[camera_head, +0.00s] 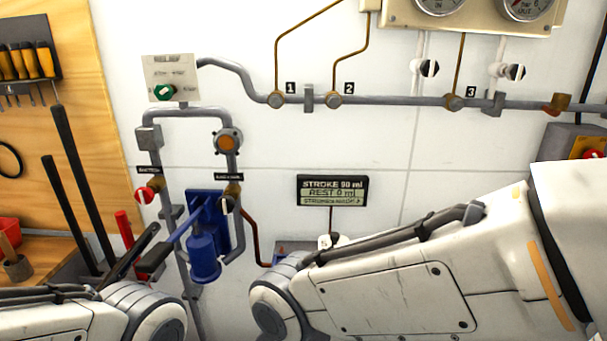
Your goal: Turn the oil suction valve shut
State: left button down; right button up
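Two small labelled valves sit on the grey pipe loop at the left of the wall. The left valve (145,196) has a red and white knob. My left arm shows at the lower left and my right arm across the lower right. Neither gripper can be made out; both arms run out of the picture at the bottom.
The blue hand pump (205,257) stands below the loop, its black-gripped lever pointing down left. Dark long-handled tools (75,185) lean at left. A manifold pipe (400,102) with numbered fittings crosses the upper wall.

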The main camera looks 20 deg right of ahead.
aim_at(144, 195)
jog(key=z, duration=2.65)
jog(key=k, duration=1.85)
jog(key=u, duration=2.1)
jog(key=i, duration=0.5)
jog(key=z, duration=0.05)
